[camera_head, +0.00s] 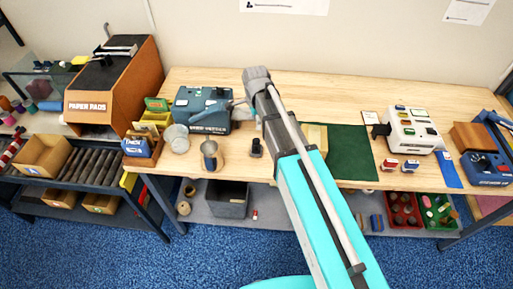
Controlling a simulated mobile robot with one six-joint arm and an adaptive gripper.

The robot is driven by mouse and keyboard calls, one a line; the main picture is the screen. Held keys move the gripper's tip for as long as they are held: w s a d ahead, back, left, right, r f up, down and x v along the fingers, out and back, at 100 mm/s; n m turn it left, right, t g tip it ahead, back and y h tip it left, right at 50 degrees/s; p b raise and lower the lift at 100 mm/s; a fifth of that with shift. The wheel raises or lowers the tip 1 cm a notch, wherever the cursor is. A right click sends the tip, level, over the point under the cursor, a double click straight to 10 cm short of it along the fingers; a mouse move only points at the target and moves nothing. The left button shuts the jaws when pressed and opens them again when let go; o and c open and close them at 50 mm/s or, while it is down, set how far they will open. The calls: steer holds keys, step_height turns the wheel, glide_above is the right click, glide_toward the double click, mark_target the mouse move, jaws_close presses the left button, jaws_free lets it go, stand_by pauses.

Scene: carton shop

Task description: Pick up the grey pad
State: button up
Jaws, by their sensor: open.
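I cannot pick out the grey pad for certain. A brown wooden holder labelled "PAPER PADS" (88,106) stands at the left, with a dark sloping top. A flat pale grey and black item (120,47) lies at its upper end; I cannot tell whether this is the pad. My arm, teal and grey, reaches up across the middle of the view, its visible end above the bench's middle. My gripper is not clearly seen, and the arm hides part of the bench behind it.
The wooden bench (330,88) holds a blue machine (202,106) left of my arm, a metal cup (210,157), a green mat (351,153) and a white machine (411,129). The back of the bench is mostly clear.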

mark_target(256, 140)
steer(key=shift+f, duration=0.1)
step_height(256, 140, down, 8)
steer(key=b, duration=0.8)
steer(key=shift+f+b, duration=0.25)
steer(key=shift+b, duration=0.1)
steer(key=shift+f, duration=0.1)
stand_by(0.4)
steer(key=shift+d+f+b, duration=0.1)
steer(key=shift+f+b, duration=2.4)
steer(key=shift+b, duration=0.1)
jaws_close()
steer(key=shift+r, duration=0.2)
